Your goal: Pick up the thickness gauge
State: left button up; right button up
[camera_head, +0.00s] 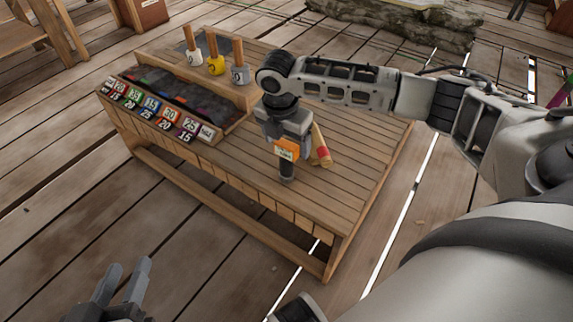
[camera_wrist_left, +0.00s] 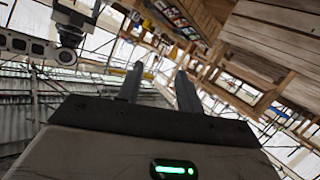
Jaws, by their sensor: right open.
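An orange and black piece with a small pale label, which looks like the thickness gauge (camera_head: 287,150), is at the right part of the wooden table (camera_head: 345,180) in the head view. My right gripper (camera_head: 284,135) points down right at it and is open, covering its upper part. I cannot tell whether the fingers touch it. My left gripper (camera_head: 118,290) is low at the left, off the table, open and empty. Its two separated fingers also show in the left wrist view (camera_wrist_left: 158,92).
A tan piece with a red patch (camera_head: 320,147) lies just right of the right gripper. A divided bin with coloured number labels (camera_head: 155,105) is on the left of the table. The table's front right is clear.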

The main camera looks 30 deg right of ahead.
aim_at(287, 153)
jog(key=shift+w+f+b, duration=0.15)
jog(key=shift+f+b, duration=0.15)
jog(key=shift+f, duration=0.35)
jog(key=f, duration=0.1)
jog(key=f+b, duration=0.2)
jog(key=shift+w+d+f, duration=0.3)
jog(key=shift+w+d, duration=0.05)
jog(key=shift+d, duration=0.05)
jog(key=shift+f+b, duration=0.3)
pick_arm(q)
jog(key=shift+w+d+r+n+t+h, duration=0.2)
jog(key=shift+d+r+n+t+h, duration=0.25)
jog(key=shift+r+n+h, duration=0.2)
jog(key=shift+f, duration=0.1)
pick_arm(e)
jog(key=c, duration=1.2)
